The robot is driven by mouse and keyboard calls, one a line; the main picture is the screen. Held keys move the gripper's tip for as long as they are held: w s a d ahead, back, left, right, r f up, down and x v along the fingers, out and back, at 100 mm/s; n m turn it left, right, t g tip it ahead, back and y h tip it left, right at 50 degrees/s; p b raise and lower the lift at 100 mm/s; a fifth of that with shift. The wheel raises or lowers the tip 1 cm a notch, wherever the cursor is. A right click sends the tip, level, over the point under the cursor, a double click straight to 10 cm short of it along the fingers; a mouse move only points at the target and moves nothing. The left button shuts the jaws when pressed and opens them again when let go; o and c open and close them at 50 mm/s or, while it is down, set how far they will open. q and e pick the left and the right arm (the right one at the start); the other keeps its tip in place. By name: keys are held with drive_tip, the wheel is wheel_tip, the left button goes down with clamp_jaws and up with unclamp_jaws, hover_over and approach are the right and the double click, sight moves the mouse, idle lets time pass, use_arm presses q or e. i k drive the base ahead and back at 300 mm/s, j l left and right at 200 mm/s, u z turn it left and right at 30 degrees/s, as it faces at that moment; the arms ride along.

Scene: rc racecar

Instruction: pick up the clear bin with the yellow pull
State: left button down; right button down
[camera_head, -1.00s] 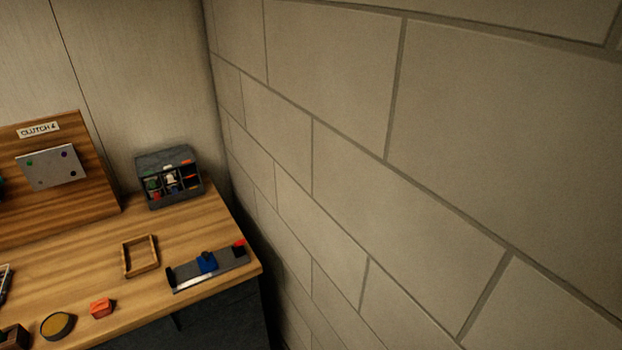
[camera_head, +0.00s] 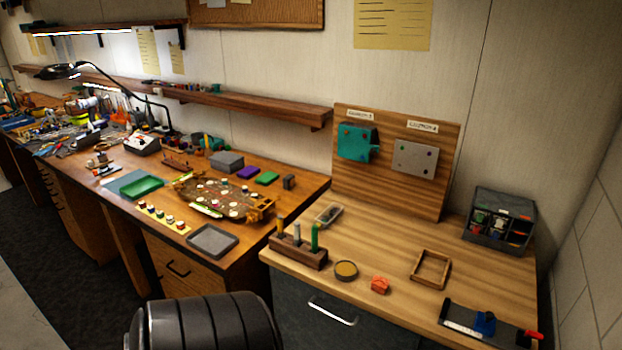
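A dark grey organizer (camera_head: 500,220) stands at the back right of the light wood bench, near the corner. Its open front has several small compartments or bins with green, white, orange and red bits. I cannot make out a clear bin with a yellow pull in it at this size. Neither of my grippers is in view.
The light bench (camera_head: 385,240) holds a wooden tool block (camera_head: 298,250), a round tin (camera_head: 346,270), a red-orange piece (camera_head: 380,285), an empty wooden frame (camera_head: 431,269) and a dark rail fixture (camera_head: 488,328). A black ribbed seat-like object (camera_head: 205,325) stands in front. A cluttered workbench extends left.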

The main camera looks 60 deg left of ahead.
sight(329, 215)
drive_tip(key=u, duration=1.9)
